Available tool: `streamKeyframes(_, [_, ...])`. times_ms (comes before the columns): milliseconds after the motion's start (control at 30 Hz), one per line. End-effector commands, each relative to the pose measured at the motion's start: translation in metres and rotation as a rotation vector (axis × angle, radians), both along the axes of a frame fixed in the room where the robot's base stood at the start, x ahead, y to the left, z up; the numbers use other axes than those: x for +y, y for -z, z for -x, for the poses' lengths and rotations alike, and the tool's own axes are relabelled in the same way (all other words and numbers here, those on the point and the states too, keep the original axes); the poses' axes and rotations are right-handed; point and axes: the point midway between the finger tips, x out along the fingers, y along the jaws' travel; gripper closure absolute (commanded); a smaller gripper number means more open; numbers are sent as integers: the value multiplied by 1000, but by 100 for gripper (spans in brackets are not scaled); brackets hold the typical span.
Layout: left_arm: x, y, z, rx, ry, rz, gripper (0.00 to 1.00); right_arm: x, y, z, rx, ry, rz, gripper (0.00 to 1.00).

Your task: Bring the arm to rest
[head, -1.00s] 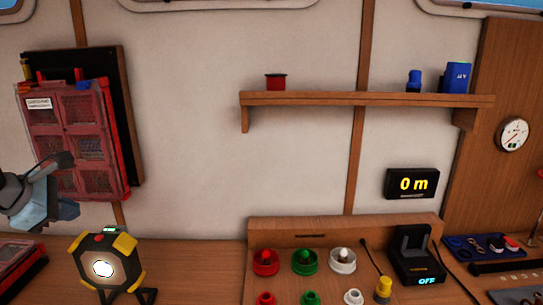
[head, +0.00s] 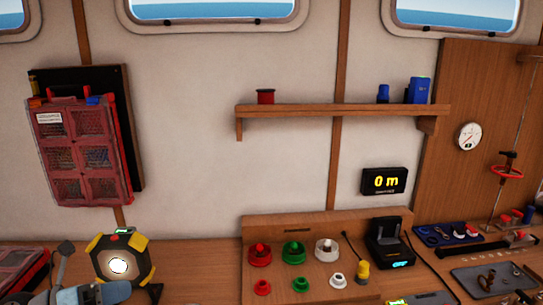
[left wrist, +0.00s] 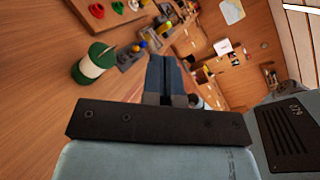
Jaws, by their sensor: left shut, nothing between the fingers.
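My left gripper (head: 95,292) shows at the bottom left of the head view, low in front of the work lamp and partly cut off by the picture's edge. In the left wrist view its blue-grey fingers (left wrist: 165,78) are together, with nothing between them. My right gripper is in neither view.
A yellow-cornered work lamp (head: 118,265) stands on the bench close behind the gripper. A red organiser case (head: 78,150) hangs on the wall above. A wooden panel (head: 325,224) with coloured knobs is to the right. The left wrist view shows a green and white spool (left wrist: 93,64).

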Motion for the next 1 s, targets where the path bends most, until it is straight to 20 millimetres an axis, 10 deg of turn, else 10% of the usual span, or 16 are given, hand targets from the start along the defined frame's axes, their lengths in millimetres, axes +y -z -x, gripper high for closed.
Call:
streamKeyframes(167, [-20, 48, 19, 498, -282, 771, 100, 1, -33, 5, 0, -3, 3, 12])
streamKeyframes(300, [-30, 129, 55, 963, -601, 1295, 100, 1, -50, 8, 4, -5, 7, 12])
streamKeyframes(500, [-69, 223, 131, 1471, -969, 1718, 100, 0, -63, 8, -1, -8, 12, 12])
streamKeyframes(700, [-96, 255, 173, 1695, -1126, 1859, 100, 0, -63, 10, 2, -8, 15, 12])
streamKeyframes(1000, [-99, 258, 177, 1717, -1142, 1870, 100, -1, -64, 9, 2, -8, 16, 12])
